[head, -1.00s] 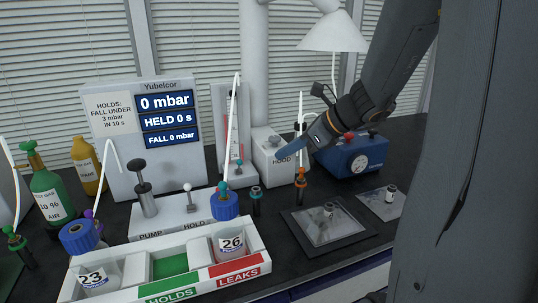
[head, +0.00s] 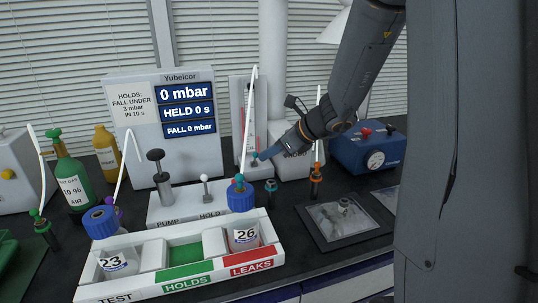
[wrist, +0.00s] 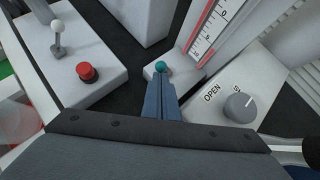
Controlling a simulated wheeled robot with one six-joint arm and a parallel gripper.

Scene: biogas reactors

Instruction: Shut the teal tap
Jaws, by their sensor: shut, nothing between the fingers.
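The teal tap shows as a small round teal knob (head: 254,156) at the foot of the tall gauge in the head view. It also shows in the wrist view as a teal ball (wrist: 161,67) on a white base. My gripper (head: 261,156) is shut and empty, its blue fingertips right beside the knob, on its right. In the wrist view the fingertips (wrist: 161,84) lie just below the ball and partly cover the base. I cannot tell whether they touch it. A second teal piece (head: 240,179) sits on top of bottle 26's blue cap.
A grey dial (wrist: 240,107) marked OPEN is on the white box close right of my gripper. A red button (wrist: 87,72) and a white-ball lever (wrist: 57,25) stand left. The gauge (head: 250,115) rises behind. The display (head: 187,112) reads 0 mbar.

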